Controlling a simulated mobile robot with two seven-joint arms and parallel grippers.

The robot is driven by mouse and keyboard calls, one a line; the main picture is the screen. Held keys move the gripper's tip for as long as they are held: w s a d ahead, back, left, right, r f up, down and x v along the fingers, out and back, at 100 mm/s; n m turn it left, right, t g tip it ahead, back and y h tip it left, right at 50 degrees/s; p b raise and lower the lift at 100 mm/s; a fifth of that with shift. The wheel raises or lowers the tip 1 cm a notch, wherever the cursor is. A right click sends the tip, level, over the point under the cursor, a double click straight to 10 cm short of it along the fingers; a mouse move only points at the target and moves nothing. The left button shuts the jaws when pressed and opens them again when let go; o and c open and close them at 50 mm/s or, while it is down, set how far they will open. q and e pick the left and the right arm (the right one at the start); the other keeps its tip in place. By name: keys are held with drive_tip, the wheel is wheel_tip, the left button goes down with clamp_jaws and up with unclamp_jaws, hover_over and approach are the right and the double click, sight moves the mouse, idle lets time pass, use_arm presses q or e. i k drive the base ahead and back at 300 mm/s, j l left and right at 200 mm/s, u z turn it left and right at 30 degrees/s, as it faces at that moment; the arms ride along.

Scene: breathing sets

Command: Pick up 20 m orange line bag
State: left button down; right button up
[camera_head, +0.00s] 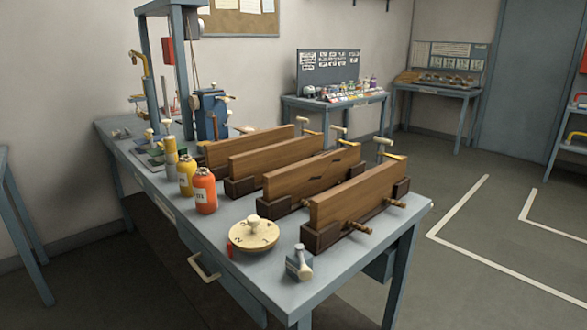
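An orange, rounded container with a dark cap and small markings (204,190) stands upright on the blue-grey workbench (275,290), near its left edge. It may be the orange line bag; its marking is too small to read as a length. A yellow-orange container of similar shape (187,172) stands just behind it, close beside it. Neither of my grippers is in view.
Several wooden boards in dark clamps (358,198) fill the bench's middle and right. A round cream dial (253,234) and a small grey fitting (299,262) are at the front. A frame (184,75) rises behind. Floor on the right is open.

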sight(203, 181)
drive_tip(key=i+j, duration=0.1)
drive_tip(key=j, duration=0.3)
drive_tip(key=i+j+z, duration=0.1)
drive_tip(key=j, duration=0.3)
drive_tip(key=i+j, duration=0.15)
drive_tip(key=j, duration=0.3)
drive_tip(key=i+j+z, duration=0.1)
drive_tip(key=j, duration=0.3)
drive_tip(key=i+j, duration=0.1)
drive_tip(key=j, duration=0.35)
